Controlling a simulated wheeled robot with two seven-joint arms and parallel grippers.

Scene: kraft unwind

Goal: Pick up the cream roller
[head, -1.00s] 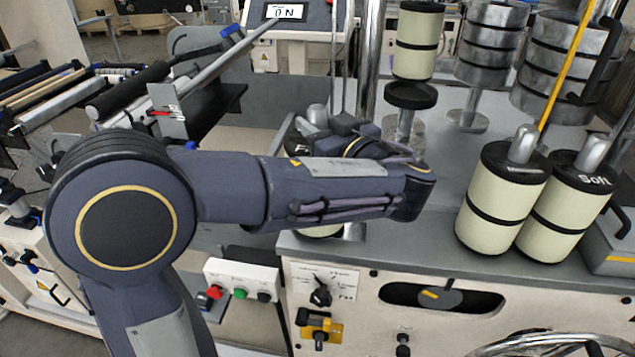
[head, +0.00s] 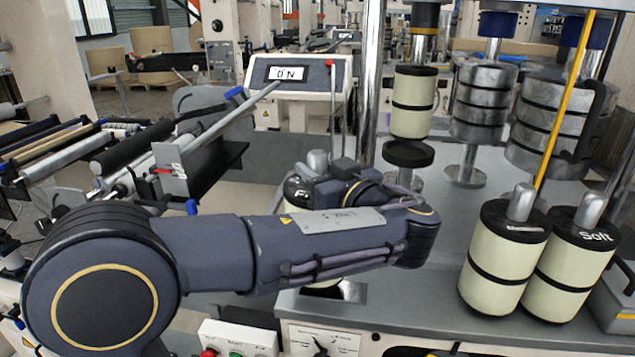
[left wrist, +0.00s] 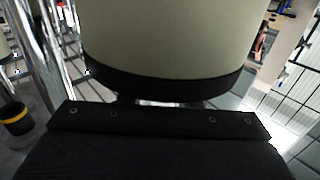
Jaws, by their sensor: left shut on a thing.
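A cream roller with a black cap and a silver knob (head: 297,196) stands behind my left forearm, which hides most of its body. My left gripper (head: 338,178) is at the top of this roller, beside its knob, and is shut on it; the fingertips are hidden. In the left wrist view a cream roller (left wrist: 175,40) with a black end band fills the upper middle, just beyond the dark gripper body. My right gripper is not in view.
Another cream roller (head: 413,105) is above a black disc stand (head: 408,154). Stacked metal cylinders (head: 482,103) and a yellow bar (head: 565,105) are behind. A chrome post (head: 371,80) rises near my gripper. The grey deck (head: 425,290) is clear before the right rollers.

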